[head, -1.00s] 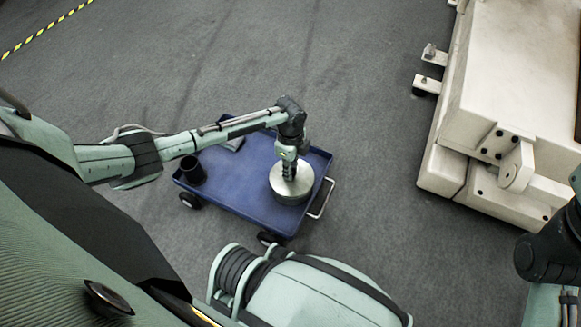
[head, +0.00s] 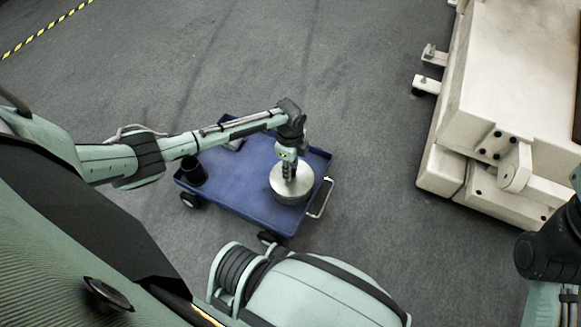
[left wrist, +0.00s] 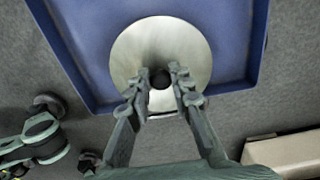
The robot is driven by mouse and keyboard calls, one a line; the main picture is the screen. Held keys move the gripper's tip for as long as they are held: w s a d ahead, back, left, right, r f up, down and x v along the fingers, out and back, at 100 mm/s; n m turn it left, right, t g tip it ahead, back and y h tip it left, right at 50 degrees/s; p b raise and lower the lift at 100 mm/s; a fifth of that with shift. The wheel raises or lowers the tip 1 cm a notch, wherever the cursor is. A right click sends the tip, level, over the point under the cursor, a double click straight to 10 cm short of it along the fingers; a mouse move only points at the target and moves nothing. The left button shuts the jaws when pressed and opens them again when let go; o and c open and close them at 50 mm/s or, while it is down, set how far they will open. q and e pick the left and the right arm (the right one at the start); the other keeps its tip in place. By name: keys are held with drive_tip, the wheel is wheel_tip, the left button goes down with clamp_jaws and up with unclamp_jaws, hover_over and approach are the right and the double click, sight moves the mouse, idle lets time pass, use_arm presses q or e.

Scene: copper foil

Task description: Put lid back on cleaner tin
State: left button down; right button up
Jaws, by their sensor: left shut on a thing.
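A round silver lid (left wrist: 190,45) with a dark knob (left wrist: 160,78) fills the middle of the left wrist view. In the head view the silver cleaner tin (head: 291,198) stands at the right end of the blue cart, with the lid at its top. I cannot tell whether the lid is seated or slightly above the rim. My left gripper (head: 289,173) points down over the centre of the lid. Its fingers (left wrist: 157,82) are shut on the knob, which they partly hide. My right gripper is out of view; only part of the right arm shows at the right edge.
The blue cart (head: 235,185) has a raised rim, black wheels and a metal handle (head: 321,198) at its right. A black cup (head: 193,171) stands at its left end. A large cream machine (head: 510,90) is at the right. Grey floor lies clear between them.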

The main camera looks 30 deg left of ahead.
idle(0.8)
use_arm(q)
drive_tip(key=c, duration=0.8)
unclamp_jaws()
